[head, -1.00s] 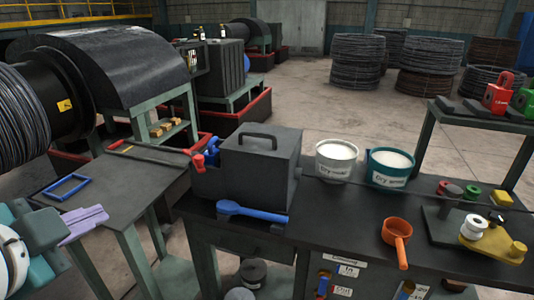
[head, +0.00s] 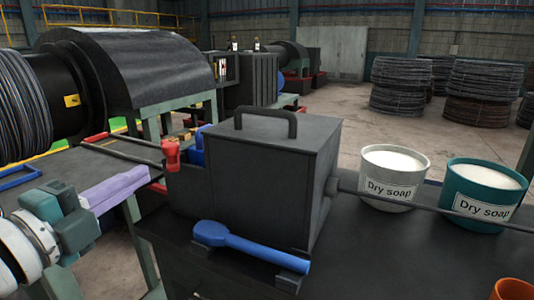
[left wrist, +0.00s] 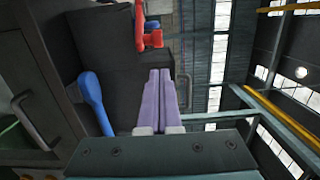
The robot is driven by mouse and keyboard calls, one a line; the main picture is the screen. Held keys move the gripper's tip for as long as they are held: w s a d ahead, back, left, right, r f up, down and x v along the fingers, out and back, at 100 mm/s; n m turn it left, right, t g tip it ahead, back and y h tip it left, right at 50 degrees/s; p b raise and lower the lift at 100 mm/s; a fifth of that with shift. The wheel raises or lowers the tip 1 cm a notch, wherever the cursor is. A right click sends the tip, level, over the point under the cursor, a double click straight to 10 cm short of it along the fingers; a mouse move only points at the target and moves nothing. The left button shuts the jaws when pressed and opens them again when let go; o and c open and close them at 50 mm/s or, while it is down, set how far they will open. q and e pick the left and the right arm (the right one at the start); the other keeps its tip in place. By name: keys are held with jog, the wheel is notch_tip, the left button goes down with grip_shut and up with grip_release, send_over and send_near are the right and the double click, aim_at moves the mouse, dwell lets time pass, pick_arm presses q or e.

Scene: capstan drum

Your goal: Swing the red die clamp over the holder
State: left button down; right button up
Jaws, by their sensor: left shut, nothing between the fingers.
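The red die clamp (head: 171,155) is at the left end of the dark box-shaped die holder (head: 250,185), beside a blue part (head: 197,148). The red clamp also shows at the top of the left wrist view (left wrist: 146,30). My left gripper (head: 145,174) has a teal body and purple fingers. Its fingers are shut and empty, with the tips just left of the holder, a little below the clamp in the head view. In the left wrist view, the shut fingers (left wrist: 160,72) point toward the clamp, with a visible gap between. My right gripper is out of view.
A blue-handled tool (head: 250,247) lies at the holder's front. White (head: 393,200) and teal (head: 480,212) dry soap buckets stand to the right, near a rod or wire. A large wire drum (head: 40,105) and its dark hood are at the left. A blue frame (head: 18,178) lies far left.

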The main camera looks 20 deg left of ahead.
aim_at(167, 147)
pick_arm(q)
jog(key=w, duration=1)
jog(key=shift+s+a, duration=0.1)
jog(key=shift+a, duration=0.05)
dwell(0.3)
jog(key=shift+s+a+m+h, duration=0.2)
jog(key=shift+m+h, duration=0.2)
jog(key=shift+h, duration=0.3)
